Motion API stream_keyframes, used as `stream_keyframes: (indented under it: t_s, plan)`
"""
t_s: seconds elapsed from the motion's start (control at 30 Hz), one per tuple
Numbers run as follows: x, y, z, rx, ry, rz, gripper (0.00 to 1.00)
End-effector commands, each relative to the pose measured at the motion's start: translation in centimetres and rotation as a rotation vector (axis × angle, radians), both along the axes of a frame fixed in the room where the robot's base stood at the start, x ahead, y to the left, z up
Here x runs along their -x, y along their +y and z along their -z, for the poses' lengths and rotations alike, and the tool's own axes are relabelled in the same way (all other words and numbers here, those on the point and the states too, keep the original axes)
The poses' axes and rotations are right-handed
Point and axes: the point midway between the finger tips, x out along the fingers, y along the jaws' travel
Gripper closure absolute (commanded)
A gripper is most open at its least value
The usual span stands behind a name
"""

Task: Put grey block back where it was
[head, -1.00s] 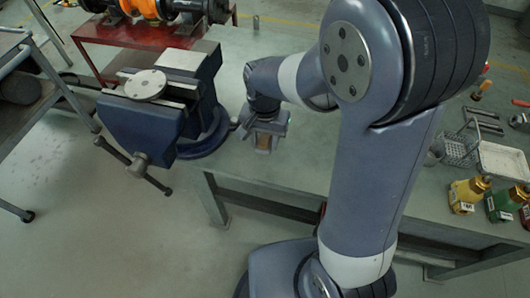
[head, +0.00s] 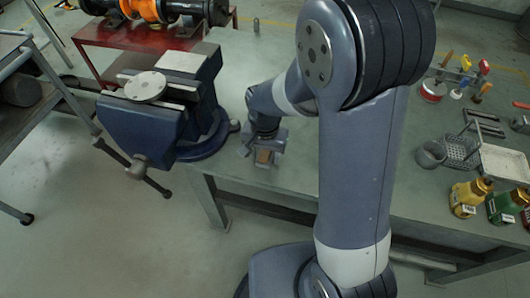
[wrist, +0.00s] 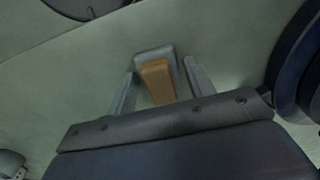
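A small grey block (wrist: 153,52) shows in the wrist view, with a brown block-like piece (wrist: 158,82) in front of it. I cannot tell whether the two are joined. My gripper (wrist: 159,66) has one finger on each side of them, and a strip of green bench shows beside the right finger. In the head view my gripper (head: 262,145) is low near the bench's front edge, right of the vise, with the brown piece showing at its near side. The grey block cannot be picked out from the fingers there. Contact with the fingers or the bench is unclear.
The blue vise (head: 150,125), with a round metal disc (head: 145,86) on it, stands left of my gripper on the green workbench (head: 235,80). A wire basket (head: 460,152), bottles (head: 467,196) and hand tools are at the right.

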Motion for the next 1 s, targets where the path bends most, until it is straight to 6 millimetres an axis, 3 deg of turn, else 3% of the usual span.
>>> stream_keyframes:
  t_s: [0.13, 0.47, 1.0]
  plan:
    - [0.0, 0.0, 0.0, 0.000, 0.000, 0.000, 0.39]
    - [0.0, 0.0, -0.7, 0.000, -0.002, 0.000, 0.39]
    - [-0.1, 0.0, -10.9, -0.002, -0.004, 0.000, 0.39]
